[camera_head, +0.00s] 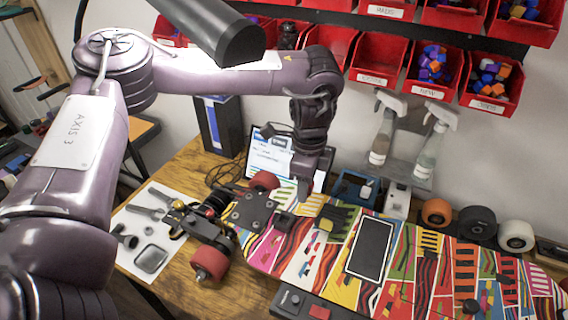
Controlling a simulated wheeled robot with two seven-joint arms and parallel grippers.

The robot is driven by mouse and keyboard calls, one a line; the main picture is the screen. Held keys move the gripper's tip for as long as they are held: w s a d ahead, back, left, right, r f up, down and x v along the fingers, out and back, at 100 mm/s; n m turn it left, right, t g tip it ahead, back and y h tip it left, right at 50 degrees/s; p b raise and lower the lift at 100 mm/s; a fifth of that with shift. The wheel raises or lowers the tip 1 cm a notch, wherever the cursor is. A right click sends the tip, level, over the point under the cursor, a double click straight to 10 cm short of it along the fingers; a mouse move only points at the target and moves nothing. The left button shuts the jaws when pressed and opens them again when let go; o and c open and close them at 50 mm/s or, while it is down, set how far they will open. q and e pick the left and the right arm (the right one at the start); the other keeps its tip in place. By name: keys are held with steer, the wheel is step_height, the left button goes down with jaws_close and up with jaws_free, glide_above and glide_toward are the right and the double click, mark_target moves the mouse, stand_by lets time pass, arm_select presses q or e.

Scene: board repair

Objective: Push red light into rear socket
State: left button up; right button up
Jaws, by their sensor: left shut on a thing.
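The colourful skateboard (430,275) lies across the wooden table, its truck and red wheels showing at the left end. My left gripper (304,194) points down over the board's left part, just right of the black truck plate (250,210). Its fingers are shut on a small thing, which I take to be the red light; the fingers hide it. A small dark fitting (284,221) sits on the board just below and left of the fingertips; I cannot tell if it is the rear socket. My right gripper is not in view.
A black screen panel (370,248) and a dark tool with a yellowish part (325,225) lie on the board. Spray bottles (383,135), loose wheels (477,222) and red bins (378,62) are behind.

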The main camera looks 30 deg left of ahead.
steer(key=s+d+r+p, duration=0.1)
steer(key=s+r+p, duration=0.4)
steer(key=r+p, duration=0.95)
arm_select(q)
steer(key=s+a+m+b, duration=0.1)
steer(key=m, duration=0.5)
steer(key=s+f+m+b, duration=0.1)
steer(key=s+m, duration=0.1)
steer(key=m, duration=0.4)
steer(key=s+a+f+m+b, duration=0.1)
steer(key=s+m, duration=0.1)
steer(key=m, duration=0.5)
steer(key=shift+s+a, duration=0.2)
steer(key=shift+a, duration=0.15)
steer(key=shift+f+b, duration=0.55)
steer(key=shift+f, duration=0.1)
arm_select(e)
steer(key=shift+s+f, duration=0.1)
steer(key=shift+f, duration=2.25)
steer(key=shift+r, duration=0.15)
arm_select(q)
steer(key=shift+f+b, duration=0.55)
steer(key=shift+f, duration=0.45)
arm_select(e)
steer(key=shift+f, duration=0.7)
arm_select(q)
steer(key=o, duration=1.1)
steer(key=shift+o, duration=0.3)
